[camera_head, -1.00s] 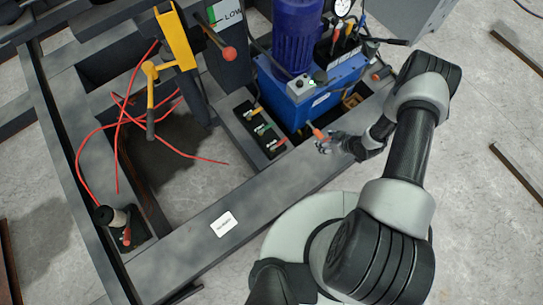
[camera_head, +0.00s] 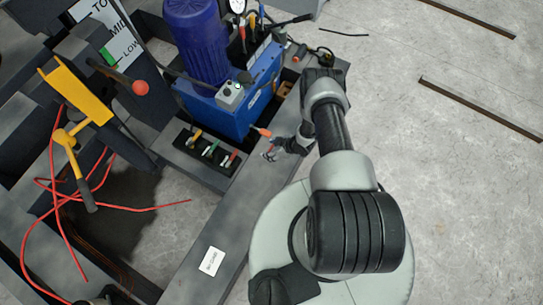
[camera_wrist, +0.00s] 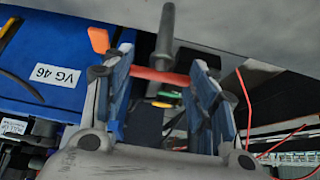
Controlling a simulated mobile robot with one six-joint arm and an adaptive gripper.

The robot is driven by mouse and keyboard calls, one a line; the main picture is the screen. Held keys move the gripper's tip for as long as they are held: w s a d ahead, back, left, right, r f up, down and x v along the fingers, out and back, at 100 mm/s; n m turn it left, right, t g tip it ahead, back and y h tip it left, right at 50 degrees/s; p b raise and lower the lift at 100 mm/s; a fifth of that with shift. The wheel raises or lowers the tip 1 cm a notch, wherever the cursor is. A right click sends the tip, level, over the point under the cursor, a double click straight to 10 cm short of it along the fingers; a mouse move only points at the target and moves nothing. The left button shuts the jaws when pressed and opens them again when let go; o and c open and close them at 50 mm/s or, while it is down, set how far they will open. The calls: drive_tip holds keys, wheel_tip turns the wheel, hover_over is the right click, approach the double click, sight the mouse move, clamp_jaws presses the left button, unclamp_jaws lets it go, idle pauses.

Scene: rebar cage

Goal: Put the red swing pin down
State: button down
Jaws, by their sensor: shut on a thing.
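My gripper (camera_wrist: 160,85) has its two blue-padded fingers closed on a red bar, the red swing pin (camera_wrist: 158,75), which lies crosswise between the fingertips. A dark grey rod (camera_wrist: 165,35) stands out from the middle of the bar and seems part of the pin. In the head view my gripper (camera_head: 271,152) is small, above the frame beam, just right of the black rack (camera_head: 186,159). The rack carries yellow, green and red handles. Its yellow and green parts show behind the bar in the wrist view. Contact between pin and beam cannot be told.
The blue pump unit (camera_head: 215,115) stands close behind my gripper, with an orange-tipped lever (camera_head: 262,132) near it. A yellow lever (camera_head: 75,90) and red hoses (camera_head: 60,200) are at the left. The beam (camera_head: 225,225) has a white label and bare space.

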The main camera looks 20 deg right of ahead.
drive_tip(key=shift+f+b, duration=0.95)
drive_tip(key=shift+f, duration=1.55)
drive_tip(key=shift+f, duration=0.15)
drive_tip(key=c, duration=0.6)
unclamp_jaws()
drive_tip(key=shift+c, duration=0.2)
